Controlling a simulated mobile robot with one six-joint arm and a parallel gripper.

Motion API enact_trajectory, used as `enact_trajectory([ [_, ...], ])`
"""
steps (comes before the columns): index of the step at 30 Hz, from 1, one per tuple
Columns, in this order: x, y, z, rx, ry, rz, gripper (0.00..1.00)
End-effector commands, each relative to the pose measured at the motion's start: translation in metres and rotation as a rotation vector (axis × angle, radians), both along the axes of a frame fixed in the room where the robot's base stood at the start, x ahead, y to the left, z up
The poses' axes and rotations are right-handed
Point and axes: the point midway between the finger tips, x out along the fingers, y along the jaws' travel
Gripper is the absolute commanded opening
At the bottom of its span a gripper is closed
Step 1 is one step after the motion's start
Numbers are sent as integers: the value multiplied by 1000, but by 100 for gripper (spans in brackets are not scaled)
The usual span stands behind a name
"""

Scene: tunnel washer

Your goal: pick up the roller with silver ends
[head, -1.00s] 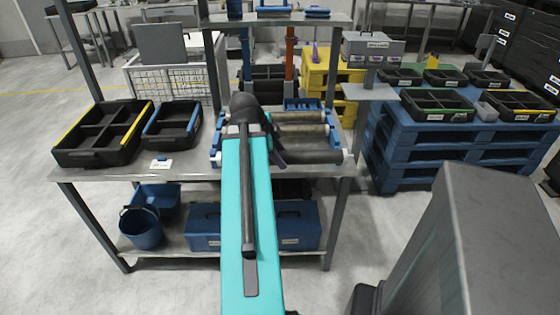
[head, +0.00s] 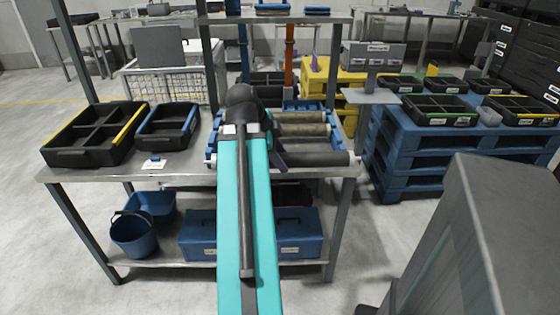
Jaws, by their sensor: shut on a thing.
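A dark grey roller (head: 318,158) lies across the front of the blue rack, its right end pale grey and silver-looking. Its left part is hidden behind my arm. My gripper (head: 277,152) is at the roller's left part, shut on it, and mostly hidden by my teal arm. Two other rollers sit in the blue rack (head: 212,150) behind: a brownish one (head: 302,130) and another (head: 300,117) farther back.
The rack stands on a grey metal table (head: 190,172). Two black divided bins, one yellow-edged (head: 95,133) and one blue-edged (head: 168,126), stand to the left. An upper shelf (head: 280,18) hangs above the back. Blue pallets (head: 440,150) with bins stand at right.

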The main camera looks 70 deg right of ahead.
Motion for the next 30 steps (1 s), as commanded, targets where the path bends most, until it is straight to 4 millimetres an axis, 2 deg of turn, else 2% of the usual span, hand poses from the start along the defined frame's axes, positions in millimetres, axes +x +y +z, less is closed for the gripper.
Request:
enact_trajectory([
  [9,-7,12,1,-2,0,0,0],
  [30,-7,13,2,-2,0,0,0],
])
